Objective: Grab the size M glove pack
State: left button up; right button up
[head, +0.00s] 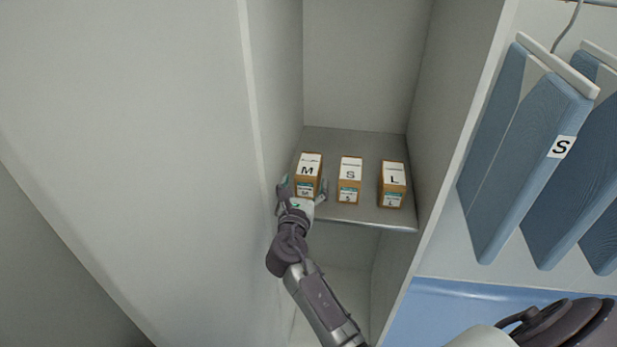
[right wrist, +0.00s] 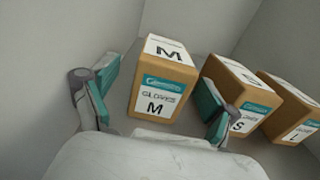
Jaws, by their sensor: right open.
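The size M glove pack (head: 309,167) is a brown box with a white top marked M, standing on the left of a grey shelf (head: 350,213). In the right wrist view the M pack (right wrist: 162,87) stands upright between the two fingers. My right gripper (head: 304,190) is open at the front of the M pack, one finger on each side of it. In the right wrist view the fingers of my right gripper (right wrist: 157,92) are spread, with a gap on the left of the pack. My left gripper is not in view.
The S pack (head: 350,178) stands right of the M pack, close to the right finger. The L pack (head: 393,184) is further right. The cabinet's left wall (head: 275,90) is close beside my gripper. Blue garments (head: 530,150) hang outside on the right.

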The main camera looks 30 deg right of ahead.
jog(key=b+x, duration=0.2)
jog(key=x, duration=0.2)
jog(key=shift+w+d+f, duration=0.15)
jog(key=shift+d, duration=0.15)
jog(key=shift+w+d, duration=0.2)
jog(key=shift+w, duration=0.05)
jog(key=shift+s, duration=0.1)
jog(key=shift+c, duration=0.5)
jog(key=c, duration=1)
